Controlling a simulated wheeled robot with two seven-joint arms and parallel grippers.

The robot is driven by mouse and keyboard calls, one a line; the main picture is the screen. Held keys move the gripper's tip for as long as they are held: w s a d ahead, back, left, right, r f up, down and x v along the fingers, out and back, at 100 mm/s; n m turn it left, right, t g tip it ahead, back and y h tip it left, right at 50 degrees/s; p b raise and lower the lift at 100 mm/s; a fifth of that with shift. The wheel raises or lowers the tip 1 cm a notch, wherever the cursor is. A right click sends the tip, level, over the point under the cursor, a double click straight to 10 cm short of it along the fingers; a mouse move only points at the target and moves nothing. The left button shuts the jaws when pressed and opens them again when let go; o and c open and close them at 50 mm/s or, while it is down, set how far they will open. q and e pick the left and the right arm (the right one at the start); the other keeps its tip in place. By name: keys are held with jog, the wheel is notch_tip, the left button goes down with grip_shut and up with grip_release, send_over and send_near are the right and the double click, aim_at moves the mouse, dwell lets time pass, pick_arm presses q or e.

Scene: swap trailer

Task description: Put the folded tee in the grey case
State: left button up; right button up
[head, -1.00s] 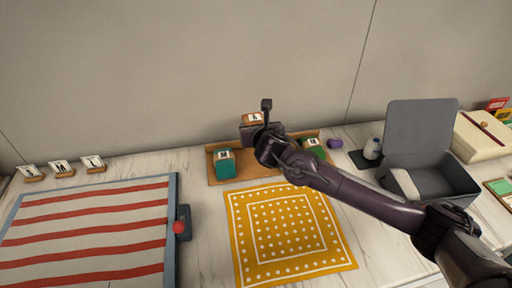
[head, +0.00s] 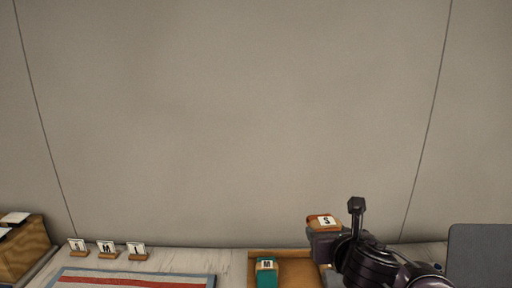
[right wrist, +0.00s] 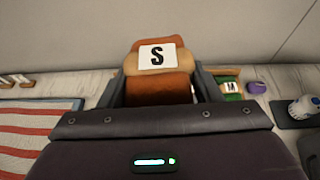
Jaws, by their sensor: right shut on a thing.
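A folded rust-orange tee (head: 313,221) with a white "S" label is held up above the right part of the wooden tray. It also shows in the right wrist view (right wrist: 158,89), between the two fingers. My right gripper (head: 328,232) is shut on it. The grey case shows in the head view only as its raised lid (head: 482,258) at the bottom right corner; its inside is out of the picture. My left gripper is not in view.
The wooden tray (head: 284,253) holds a teal folded tee (head: 267,272) labelled "M". A green folded item (right wrist: 230,87) and a purple object (right wrist: 257,87) lie right of the gripper. Small letter cards (head: 107,249) stand behind the striped mat (head: 135,281).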

jog(key=shift+m+h, duration=0.3)
jog(key=shift+h, duration=0.1)
jog(key=s+d, duration=0.1)
jog(key=s+d+r, duration=0.1)
jog(key=s+d, duration=0.1)
jog(key=shift+s+d, duration=0.2)
jog(key=shift+s, duration=0.05)
jog(key=shift+a+f, duration=0.1)
